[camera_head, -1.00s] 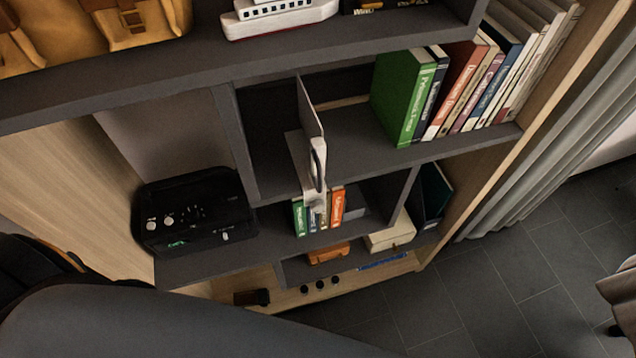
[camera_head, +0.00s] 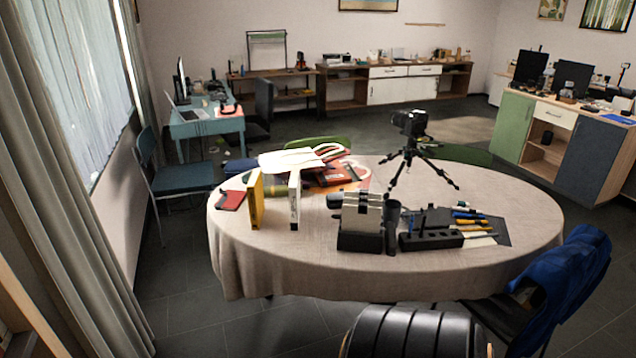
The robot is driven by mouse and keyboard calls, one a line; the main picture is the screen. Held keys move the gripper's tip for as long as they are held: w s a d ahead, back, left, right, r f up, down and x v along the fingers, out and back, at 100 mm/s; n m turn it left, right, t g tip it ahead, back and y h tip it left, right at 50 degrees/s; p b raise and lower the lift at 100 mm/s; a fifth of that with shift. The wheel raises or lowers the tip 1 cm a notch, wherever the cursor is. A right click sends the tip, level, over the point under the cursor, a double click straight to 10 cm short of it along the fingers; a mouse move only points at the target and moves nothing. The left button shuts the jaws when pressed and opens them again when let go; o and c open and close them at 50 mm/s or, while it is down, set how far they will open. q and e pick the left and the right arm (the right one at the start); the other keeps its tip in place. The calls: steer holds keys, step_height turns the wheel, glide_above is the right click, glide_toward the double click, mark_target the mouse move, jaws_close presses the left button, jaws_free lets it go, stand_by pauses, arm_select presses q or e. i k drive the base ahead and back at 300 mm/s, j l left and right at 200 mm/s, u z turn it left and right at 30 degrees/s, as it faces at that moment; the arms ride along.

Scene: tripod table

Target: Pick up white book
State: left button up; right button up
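A slim white book (camera_head: 294,201) stands upright on the left part of the round table, its narrow side towards me. A yellow book (camera_head: 256,199) stands upright just to its left, with a gap between them. The table (camera_head: 300,262) wears a light beige cloth. Neither of my grippers shows in this view, so I cannot see whether they are open or shut.
Behind the white book lie a white bag (camera_head: 290,159) and a red item (camera_head: 334,176). A red book (camera_head: 231,200) lies further left. A tripod with a camera (camera_head: 409,124), a box (camera_head: 361,222) and a black organizer (camera_head: 432,240) stand to the right. A chair with blue cloth (camera_head: 570,270) is at right.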

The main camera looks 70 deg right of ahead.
mark_target(294, 193)
steer(key=l+z, duration=0.1)
steer(key=z, duration=1.85)
